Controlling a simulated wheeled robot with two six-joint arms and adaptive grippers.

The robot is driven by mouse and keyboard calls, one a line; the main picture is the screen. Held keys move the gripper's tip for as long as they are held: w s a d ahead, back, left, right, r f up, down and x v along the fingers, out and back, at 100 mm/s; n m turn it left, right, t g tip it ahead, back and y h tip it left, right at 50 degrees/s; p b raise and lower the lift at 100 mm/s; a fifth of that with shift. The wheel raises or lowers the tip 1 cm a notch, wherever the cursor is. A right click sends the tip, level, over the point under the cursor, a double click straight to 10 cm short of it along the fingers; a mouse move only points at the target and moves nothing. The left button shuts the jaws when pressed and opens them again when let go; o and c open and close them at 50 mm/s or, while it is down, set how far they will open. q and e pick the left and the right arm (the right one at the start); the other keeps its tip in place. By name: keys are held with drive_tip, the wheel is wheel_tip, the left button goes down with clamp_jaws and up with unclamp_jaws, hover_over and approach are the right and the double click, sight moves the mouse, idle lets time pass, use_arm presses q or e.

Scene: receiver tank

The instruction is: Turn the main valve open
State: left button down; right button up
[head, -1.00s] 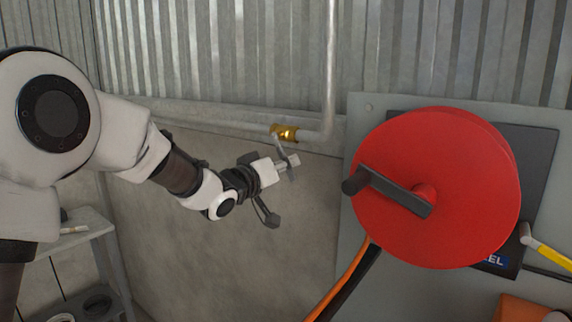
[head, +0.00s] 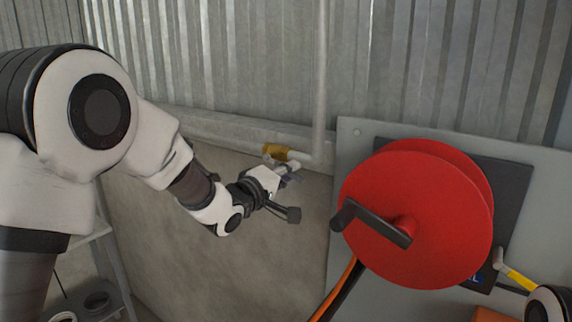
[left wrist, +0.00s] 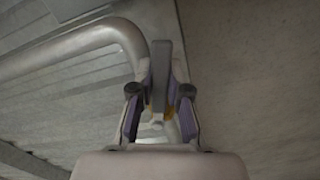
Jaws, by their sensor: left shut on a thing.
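The brass main valve (head: 275,151) sits on the pipe along the wall in the head view. Its grey lever (left wrist: 161,75) stands between my left gripper's fingers in the left wrist view. My left gripper (head: 288,174) is shut on this lever, just below and right of the brass body. It also shows in the left wrist view (left wrist: 160,95), with a finger on each side of the lever. In the head view the gripper hides most of the lever, so its exact angle is hard to tell. My right gripper is out of view.
A vertical grey pipe (head: 321,85) rises beside the valve. A large red hose reel (head: 445,190) with a dark crank stands out from a grey panel (head: 350,150) to the right. A yellow handle (head: 518,279) is at lower right. A grey shelf (head: 108,262) stands lower left.

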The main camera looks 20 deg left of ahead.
use_arm(q)
drive_tip(key=shift+d+r+n+p, duration=0.1)
drive_tip(key=shift+r+n+p, duration=0.45)
drive_tip(key=shift+n+p, duration=0.35)
drive_tip(key=shift+d+r+n+p, duration=0.1)
drive_tip(key=shift+r+n+p, duration=0.55)
drive_tip(key=shift+n, duration=0.45)
drive_tip(key=shift+f, duration=0.1)
drive_tip(key=c, duration=1.1)
unclamp_jaws()
drive_tip(key=v, duration=1.2)
